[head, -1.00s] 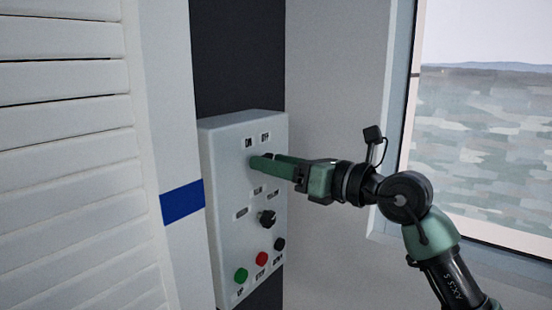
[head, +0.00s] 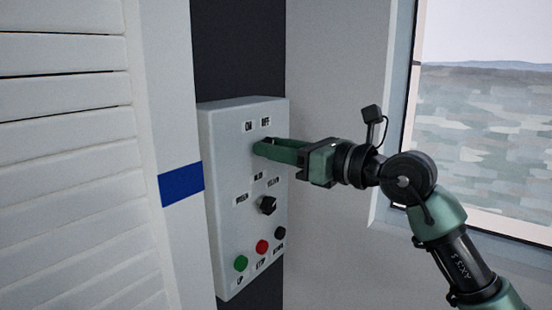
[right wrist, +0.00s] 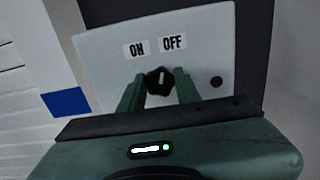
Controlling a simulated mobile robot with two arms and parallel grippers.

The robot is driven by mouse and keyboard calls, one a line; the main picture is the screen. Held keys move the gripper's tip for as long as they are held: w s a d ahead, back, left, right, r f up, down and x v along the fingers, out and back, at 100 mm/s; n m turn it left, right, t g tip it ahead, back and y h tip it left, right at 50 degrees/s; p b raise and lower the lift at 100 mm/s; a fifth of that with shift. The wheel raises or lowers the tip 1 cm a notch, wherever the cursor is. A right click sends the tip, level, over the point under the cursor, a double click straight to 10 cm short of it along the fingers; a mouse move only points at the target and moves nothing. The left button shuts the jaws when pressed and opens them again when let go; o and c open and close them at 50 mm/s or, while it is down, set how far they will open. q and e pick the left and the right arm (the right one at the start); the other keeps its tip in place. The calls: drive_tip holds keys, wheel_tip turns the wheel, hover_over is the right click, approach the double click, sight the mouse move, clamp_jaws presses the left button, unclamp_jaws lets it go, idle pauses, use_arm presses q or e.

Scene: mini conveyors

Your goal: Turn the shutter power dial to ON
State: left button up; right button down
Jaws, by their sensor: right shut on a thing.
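The grey-white control panel (head: 225,175) is on the wall, with the ON label (head: 249,127) on the left and the OFF label (head: 266,121) on the right near its top. The black power dial (right wrist: 160,80) is below these labels in the right wrist view, with its pale mark pointing roughly up. My right gripper (head: 261,146) is at the panel, its green fingers on either side of the dial and shut on it. In the head view the fingers hide most of this dial. My left gripper is not in view.
Lower on the panel are a second black dial (head: 267,205) and a green button (head: 241,263), a red button (head: 262,246) and a black button (head: 279,232). A slatted shutter (head: 70,150) is at left, a window (head: 485,130) at right.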

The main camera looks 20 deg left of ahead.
drive_tip(key=shift+s+f+n+b, duration=0.1)
drive_tip(key=shift+n+b, duration=3.85)
drive_tip(key=shift+n, duration=0.95)
drive_tip(key=c, duration=1)
unclamp_jaws()
